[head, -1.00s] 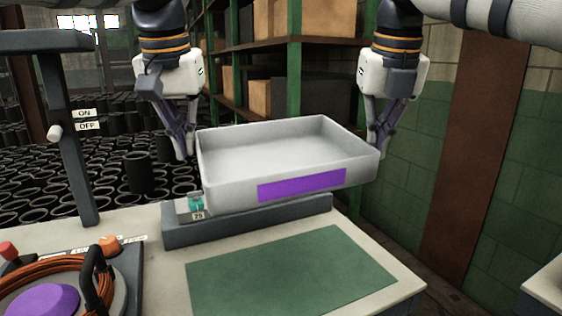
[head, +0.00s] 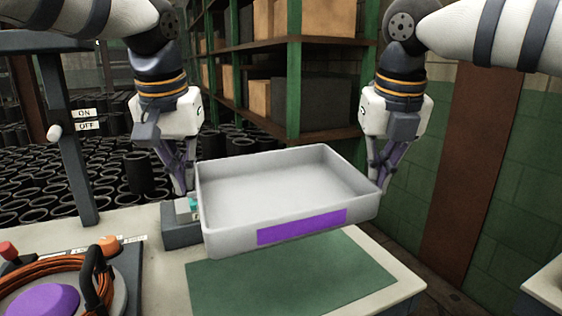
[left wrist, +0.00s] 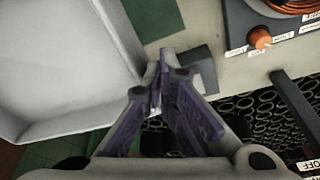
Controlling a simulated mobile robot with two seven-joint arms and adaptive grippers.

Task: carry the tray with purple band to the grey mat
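The tray (head: 285,185) is a light grey, empty, open box with a purple band (head: 302,226) on its front wall. It hangs level in the air between my two grippers, above the back part of a green mat (head: 290,275). It also shows in the left wrist view (left wrist: 65,65). My left gripper (head: 188,188) is shut on its left rim; the fingers are close together at the rim in the left wrist view (left wrist: 158,80). My right gripper (head: 380,186) is shut on its right rim, the fingertips partly hidden by it. I see no grey mat; the mat in view is green.
A panel with an orange cable (head: 50,268) and an orange knob is at left. An ON/OFF post (head: 75,150) rises behind it. Shelves stand at the back.

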